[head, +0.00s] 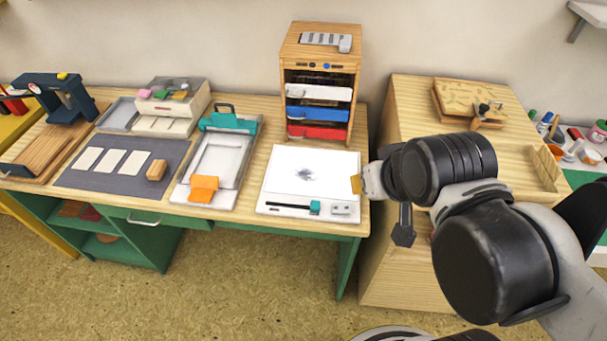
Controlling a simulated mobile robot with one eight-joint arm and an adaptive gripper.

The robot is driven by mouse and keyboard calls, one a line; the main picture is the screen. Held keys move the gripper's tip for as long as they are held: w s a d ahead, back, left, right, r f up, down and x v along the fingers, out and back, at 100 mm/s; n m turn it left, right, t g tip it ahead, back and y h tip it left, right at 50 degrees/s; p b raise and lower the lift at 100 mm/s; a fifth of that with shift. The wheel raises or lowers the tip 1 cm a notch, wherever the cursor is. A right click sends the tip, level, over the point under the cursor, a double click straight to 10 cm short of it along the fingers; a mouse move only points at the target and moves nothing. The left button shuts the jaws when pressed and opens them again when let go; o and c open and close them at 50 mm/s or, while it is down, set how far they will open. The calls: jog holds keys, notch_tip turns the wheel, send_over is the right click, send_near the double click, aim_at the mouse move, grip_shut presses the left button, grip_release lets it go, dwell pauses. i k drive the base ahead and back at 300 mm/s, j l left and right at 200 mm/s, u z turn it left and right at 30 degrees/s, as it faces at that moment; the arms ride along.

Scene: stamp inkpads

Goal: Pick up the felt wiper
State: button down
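A white board (285,178) with a dark smudge lies flat near the front edge of the wooden table. In the tray along its front edge lie a black marker-like stick (287,206) and a small teal block (315,208), which looks like the felt wiper. A small pale grey item (341,209) sits right of the block. My gripper (372,182) is at the board's right edge, up and right of the teal block and apart from it in the picture. My own arm partly hides it, so its opening does not show. I see nothing held.
A drawer cabinet (318,52) with white, blue and red drawers stands behind the board. A teal-topped press (229,123) with an orange piece (203,189) stands to the left. A grey mat (80,178) holds pale cards and a wooden block. A wooden cabinet (408,105) stands behind my arm.

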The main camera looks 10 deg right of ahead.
aim_at(157, 173)
jog(key=i+j+u, duration=0.2)
jog(key=j, duration=0.35)
jog(key=i+j+u, duration=0.2)
jog(key=i+j, duration=0.15)
jog(key=j, duration=0.2)
jog(key=i+j+u, duration=0.2)
jog(key=i+j, duration=0.15)
jog(key=j, duration=0.15)
